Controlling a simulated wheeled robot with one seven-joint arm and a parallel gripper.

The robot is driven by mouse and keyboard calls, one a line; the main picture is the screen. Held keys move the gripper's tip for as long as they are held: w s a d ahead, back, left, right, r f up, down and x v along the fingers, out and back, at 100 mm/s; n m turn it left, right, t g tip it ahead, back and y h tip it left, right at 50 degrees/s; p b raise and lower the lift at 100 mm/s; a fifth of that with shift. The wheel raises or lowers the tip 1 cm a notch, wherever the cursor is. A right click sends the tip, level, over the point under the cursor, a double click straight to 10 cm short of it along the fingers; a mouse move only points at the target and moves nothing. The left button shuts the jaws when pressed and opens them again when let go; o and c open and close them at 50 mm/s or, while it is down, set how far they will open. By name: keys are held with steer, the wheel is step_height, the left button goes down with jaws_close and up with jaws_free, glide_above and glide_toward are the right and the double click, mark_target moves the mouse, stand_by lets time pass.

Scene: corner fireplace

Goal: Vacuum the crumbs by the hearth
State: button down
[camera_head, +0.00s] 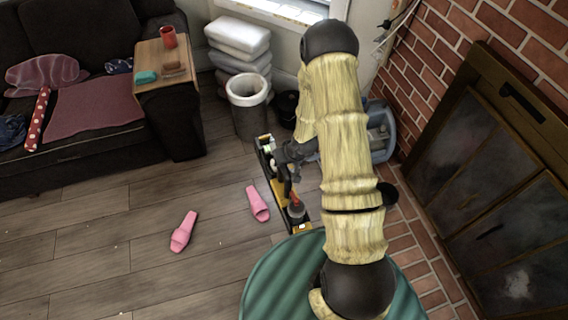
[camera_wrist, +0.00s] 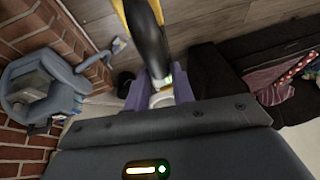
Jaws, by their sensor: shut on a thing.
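My gripper (camera_head: 290,152) is shut on a black and yellow long object, which looks like the vacuum (camera_head: 273,160). In the head view it stretches from beside the grey bin toward the green round surface. In the wrist view, its black, yellow-edged part (camera_wrist: 148,35) sits between the purplish fingers (camera_wrist: 160,92). My arm hides part of it, and I cannot tell whether it touches the floor. Small pale specks, perhaps crumbs (camera_head: 115,246), lie scattered on the wood floor at the lower left. The brick fireplace (camera_head: 500,190) with dark doors stands at the right.
Pink slippers (camera_head: 184,232) lie on the open floor. A grey bin (camera_head: 248,104), stacked white cushions (camera_head: 238,40) and a blue-grey object (camera_head: 380,132) stand at the back. A dark sofa (camera_head: 75,100) is at left; a green ribbed round surface (camera_head: 270,285) is in front.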

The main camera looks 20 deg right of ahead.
steer(key=w+d+f+b, duration=0.2)
steer(key=w+f+b, duration=0.3)
steer(key=f+b, duration=0.8)
steer(key=w+d+f+m+b, duration=0.1)
steer(key=w+f+b, duration=0.4)
steer(key=f+b, duration=0.8)
steer(key=w+d+f+b, duration=0.4)
steer(key=w+f+b, duration=0.1)
steer(key=f+b, duration=0.8)
steer(key=shift+w+f+m+h, duration=0.3)
steer(key=shift+w+f, duration=0.05)
steer(key=shift+f, duration=1.4)
steer(key=shift+r, duration=0.1)
